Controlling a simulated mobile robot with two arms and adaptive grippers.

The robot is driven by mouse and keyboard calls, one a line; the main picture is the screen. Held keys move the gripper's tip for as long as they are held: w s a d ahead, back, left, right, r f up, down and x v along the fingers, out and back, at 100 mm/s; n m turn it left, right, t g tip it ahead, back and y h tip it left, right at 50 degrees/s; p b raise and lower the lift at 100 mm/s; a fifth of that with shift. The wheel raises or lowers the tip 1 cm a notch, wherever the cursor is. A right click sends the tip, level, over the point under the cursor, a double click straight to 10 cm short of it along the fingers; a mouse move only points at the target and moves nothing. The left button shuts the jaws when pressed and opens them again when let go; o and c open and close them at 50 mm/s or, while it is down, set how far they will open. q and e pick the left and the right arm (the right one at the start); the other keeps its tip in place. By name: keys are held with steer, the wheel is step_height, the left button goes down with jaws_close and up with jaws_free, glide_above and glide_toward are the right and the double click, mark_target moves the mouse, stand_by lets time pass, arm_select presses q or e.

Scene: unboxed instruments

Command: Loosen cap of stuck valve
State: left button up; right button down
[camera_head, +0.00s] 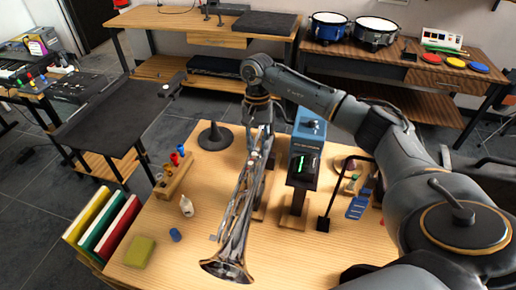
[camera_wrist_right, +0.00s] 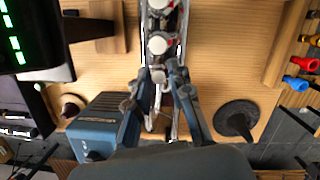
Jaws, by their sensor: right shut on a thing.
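A silver trumpet (camera_head: 236,228) is on the wooden workbench, its flared bell toward the front edge. My right gripper (camera_head: 262,118) reaches down over the trumpet's far end. In the right wrist view, the trumpet's valves (camera_wrist_right: 158,44) show in a row, with pale round caps and small red spots. The fingers of my right gripper (camera_wrist_right: 166,76) are closed around the valve part nearest my palm. The fingers partly hide that part, and I cannot tell whether its cap has turned. My left gripper is not in view.
A blue-topped device with a green display (camera_head: 303,165) stands close right of the trumpet. A small white bottle (camera_head: 186,206), a blue cap (camera_head: 175,234) and a yellow-green sponge-like block (camera_head: 139,251) lie left.

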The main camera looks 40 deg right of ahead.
steer(key=shift+s+d+f+n+g+h+b, duration=0.1)
steer(key=shift+n+g+h+b, duration=0.05)
steer(key=shift+n+b, duration=0.45)
steer(key=shift+f+n+g+h+b, duration=0.15)
steer(key=shift+n+b, duration=0.2)
steer(key=shift+n, duration=0.45)
steer(key=shift+r, duration=0.1)
steer(key=c, duration=1.5)
jaws_free()
steer(key=shift+o, duration=0.4)
steer(key=shift+s+d, duration=0.1)
steer(key=shift+d+r, duration=0.1)
steer(key=shift+a, duration=0.2)
